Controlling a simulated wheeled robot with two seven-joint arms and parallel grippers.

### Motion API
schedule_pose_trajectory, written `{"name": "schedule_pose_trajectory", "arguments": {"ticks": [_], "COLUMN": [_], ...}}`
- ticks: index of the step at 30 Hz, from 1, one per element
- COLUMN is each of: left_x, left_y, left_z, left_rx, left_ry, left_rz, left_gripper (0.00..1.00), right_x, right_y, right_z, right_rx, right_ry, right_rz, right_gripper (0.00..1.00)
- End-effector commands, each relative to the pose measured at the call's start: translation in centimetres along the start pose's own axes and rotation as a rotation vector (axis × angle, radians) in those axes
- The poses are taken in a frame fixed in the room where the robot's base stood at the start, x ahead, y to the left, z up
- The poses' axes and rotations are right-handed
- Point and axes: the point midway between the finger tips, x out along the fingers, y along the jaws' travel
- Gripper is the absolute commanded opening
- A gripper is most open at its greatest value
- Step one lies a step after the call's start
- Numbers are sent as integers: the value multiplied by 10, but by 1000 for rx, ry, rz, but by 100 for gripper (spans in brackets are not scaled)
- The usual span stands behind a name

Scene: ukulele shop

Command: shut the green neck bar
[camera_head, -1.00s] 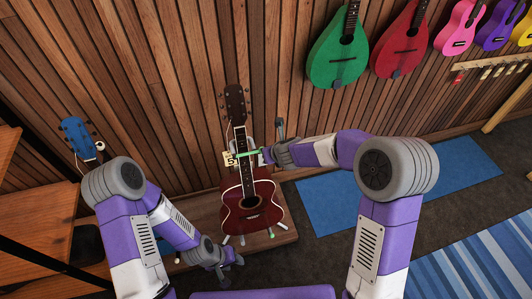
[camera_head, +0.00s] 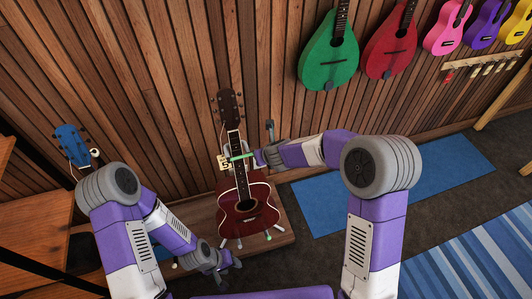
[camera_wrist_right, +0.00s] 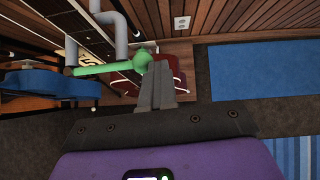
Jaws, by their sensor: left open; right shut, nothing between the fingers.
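The green neck bar (camera_head: 240,156) reaches across the neck of the dark red guitar (camera_head: 247,207) on its stand. In the right wrist view the bar (camera_wrist_right: 103,68) runs from a joint on the left to a round knob on the right, in front of a grey padded yoke (camera_wrist_right: 118,42). My right gripper (camera_head: 259,158) is shut and empty at the bar's right end. In the right wrist view its fingertips (camera_wrist_right: 159,66) are close beside the knob; whether they touch is unclear. My left gripper (camera_head: 233,262) is open and low, in front of the stand's base.
The guitar stands on a wooden platform (camera_head: 277,242) against the slatted wall. A small tag (camera_head: 224,163) hangs left of the neck. A blue ukulele (camera_head: 73,143) stands far left by wooden shelves. A blue mat (camera_head: 330,206) lies on the right. Several instruments hang above.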

Motion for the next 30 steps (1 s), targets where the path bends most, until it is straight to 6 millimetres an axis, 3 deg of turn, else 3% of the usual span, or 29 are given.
{"name": "schedule_pose_trajectory", "arguments": {"ticks": [1,2,10,12,19,24,30], "left_x": [1,2,12,-2,-25,-33,-34], "left_y": [0,-1,-4,1,9,12,13], "left_z": [0,0,-1,0,1,1,2], "left_rx": [0,0,0,-1,0,0,0], "left_ry": [0,0,0,-1,1,0,0], "left_rz": [0,0,0,0,0,0,0], "left_gripper": [46,46,46,46,46,46,46], "right_x": [-2,-3,-26,-49,-96,-113,-118], "right_y": [12,11,-16,-22,-41,-49,-51], "right_z": [5,5,-14,-7,-4,-5,-6], "right_rx": [-12,-13,-14,-12,-12,-11,-11], "right_ry": [-12,-13,-10,-10,-7,-5,-4], "right_rz": [27,28,18,18,15,14,15], "right_gripper": [0,0,0,0,0,0,0]}}
